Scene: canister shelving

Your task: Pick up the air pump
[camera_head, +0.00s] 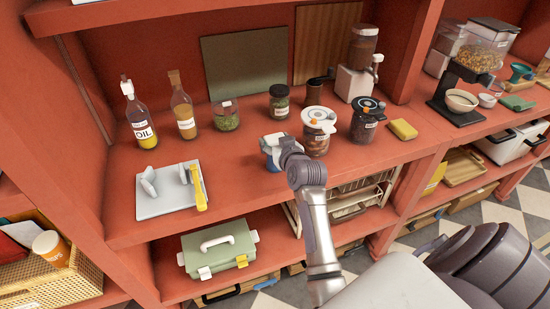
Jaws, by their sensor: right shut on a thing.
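A small white-and-blue object, which looks like the air pump (269,142), is at the front middle of the upper red shelf. My right gripper (282,149) is at it, shut on it, and hides part of it. I cannot tell whether the pump still touches the shelf. My right arm comes up from below, in front of the shelf. My left gripper is not in view.
Close right of the gripper stand a lidded canister (317,138) and a dark-lidded canister (366,125), with a yellow sponge (403,129) beyond. Jars and bottles stand behind and left. A white board (160,197) lies at front left. Bare shelf lies between board and gripper.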

